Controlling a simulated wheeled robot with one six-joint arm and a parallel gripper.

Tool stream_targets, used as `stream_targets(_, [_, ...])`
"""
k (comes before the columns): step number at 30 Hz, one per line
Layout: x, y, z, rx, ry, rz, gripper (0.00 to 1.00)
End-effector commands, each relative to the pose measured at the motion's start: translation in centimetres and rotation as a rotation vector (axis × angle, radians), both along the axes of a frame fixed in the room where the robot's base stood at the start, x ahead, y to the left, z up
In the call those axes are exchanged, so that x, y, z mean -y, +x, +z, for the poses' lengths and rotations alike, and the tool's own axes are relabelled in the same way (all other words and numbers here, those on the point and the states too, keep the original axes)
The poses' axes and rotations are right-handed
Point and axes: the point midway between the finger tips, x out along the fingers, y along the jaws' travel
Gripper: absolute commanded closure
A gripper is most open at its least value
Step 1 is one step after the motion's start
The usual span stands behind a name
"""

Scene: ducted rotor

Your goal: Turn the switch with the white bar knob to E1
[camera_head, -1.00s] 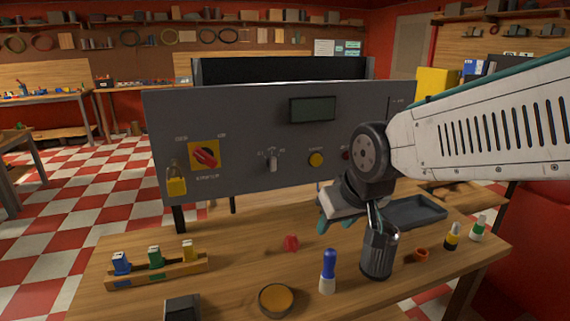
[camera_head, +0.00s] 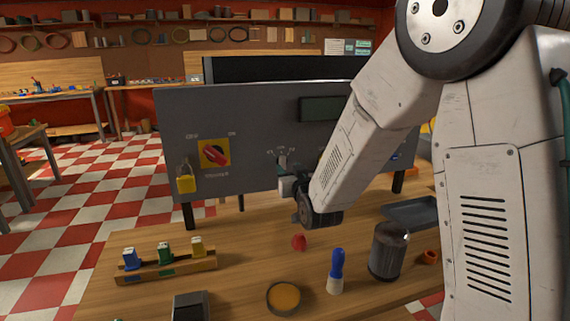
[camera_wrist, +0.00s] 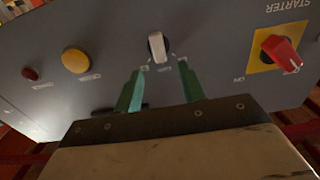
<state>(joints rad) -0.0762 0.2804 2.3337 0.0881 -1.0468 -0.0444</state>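The switch with the white bar knob (camera_wrist: 158,46) is on the grey panel (camera_head: 240,105), between the yellow button and the red rotary switch in the wrist view. Its bar looks roughly upright there; the small labels around it are too blurred to read. My gripper (camera_wrist: 161,82) has its two green fingers apart, pointing at the panel just short of the knob, with nothing between them. In the head view my gripper (camera_head: 284,172) is at the panel beside the switch and largely hides the knob.
A red rotary switch on a yellow plate (camera_head: 214,153) with a yellow padlock (camera_head: 186,180) is to the left. A yellow button (camera_wrist: 76,61) and red button (camera_wrist: 30,74) are nearby. A dark canister (camera_head: 388,252), blue-handled tool (camera_head: 336,270) and block rack (camera_head: 165,268) stand on the table below.

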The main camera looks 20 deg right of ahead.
Motion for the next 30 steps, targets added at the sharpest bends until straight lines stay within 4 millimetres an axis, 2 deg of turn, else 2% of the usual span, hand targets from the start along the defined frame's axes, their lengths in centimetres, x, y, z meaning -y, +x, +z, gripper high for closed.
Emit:
stream_targets(3, [0.0, 2.1, -0.1, -0.001, 0.0, -0.001, 0.6])
stream_targets(9, [0.0, 4.7, -0.1, -0.002, 0.0, 0.0, 0.6])
stream_targets(13, [0.0, 5.4, 0.0, -0.002, 0.0, 0.0, 0.6])
stream_targets(20, [0.0, 5.5, 0.0, -0.002, 0.0, 0.0, 0.6])
stream_targets(21, [0.0, 5.5, 0.0, -0.002, 0.0, 0.0, 0.63])
stream_targets(25, [0.0, 5.5, 0.0, -0.002, 0.0, 0.0, 0.99])
stream_targets(30, [0.0, 5.5, 0.0, -0.002, -0.001, 0.0, 1.0])
